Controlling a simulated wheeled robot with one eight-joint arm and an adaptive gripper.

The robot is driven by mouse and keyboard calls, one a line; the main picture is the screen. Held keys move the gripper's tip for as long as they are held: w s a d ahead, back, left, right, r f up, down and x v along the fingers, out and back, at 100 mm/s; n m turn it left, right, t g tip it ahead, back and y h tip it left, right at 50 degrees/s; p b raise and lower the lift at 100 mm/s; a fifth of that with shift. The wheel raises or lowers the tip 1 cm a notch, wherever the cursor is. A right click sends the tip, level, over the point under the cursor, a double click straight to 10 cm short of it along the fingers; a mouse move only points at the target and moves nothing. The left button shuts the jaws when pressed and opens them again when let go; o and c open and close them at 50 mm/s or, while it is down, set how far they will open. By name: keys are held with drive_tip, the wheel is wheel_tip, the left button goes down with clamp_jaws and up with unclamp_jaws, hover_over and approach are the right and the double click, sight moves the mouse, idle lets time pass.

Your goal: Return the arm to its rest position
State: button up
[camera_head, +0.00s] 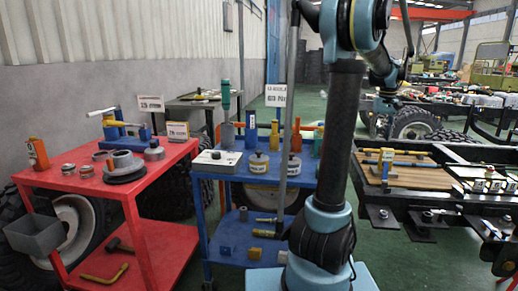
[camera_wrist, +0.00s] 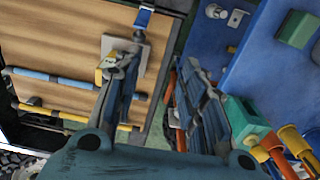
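My arm (camera_head: 345,100) stands in the middle of the head view, with a dark column and blue-grey joints. Its upper part bends over to the right. The far end of the arm (camera_head: 384,82) hangs behind the column near the chassis, and the fingers are too small to make out there. In the wrist view my gripper (camera_wrist: 155,72) has its two fingers spread apart, with nothing seen held between them. Below the left finger lies a wooden board (camera_wrist: 70,38) with blue and yellow bars. Beyond the right finger is a blue surface with tools.
A red cart (camera_head: 165,187) with metal parts stands left. A blue cart (camera_head: 224,176) with bottles, cans and tools stands beside my arm. The wooden board also shows on the black chassis (camera_head: 440,222) at right. Green floor (camera_head: 385,240) shows between cart and chassis.

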drive_tip(key=s+a+f+n, duration=0.1)
drive_tip(key=s+a, duration=0.3)
drive_tip(key=a, duration=0.4)
drive_tip(key=s+a+f+t, duration=0.1)
drive_tip(key=s+a+f, duration=0.15)
drive_tip(key=a, duration=0.65)
drive_tip(key=s+a+f+n, duration=0.1)
drive_tip(key=s+a, duration=0.3)
drive_tip(key=a, duration=0.4)
drive_tip(key=s+a+f+t, duration=0.1)
drive_tip(key=s+a+f, duration=1.1)
drive_tip(key=s+f, duration=0.2)
drive_tip(key=shift+s+f+n, duration=0.15)
drive_tip(key=shift+s+n, duration=0.25)
drive_tip(key=shift+s, duration=0.35)
drive_tip(key=shift+c, duration=0.6)
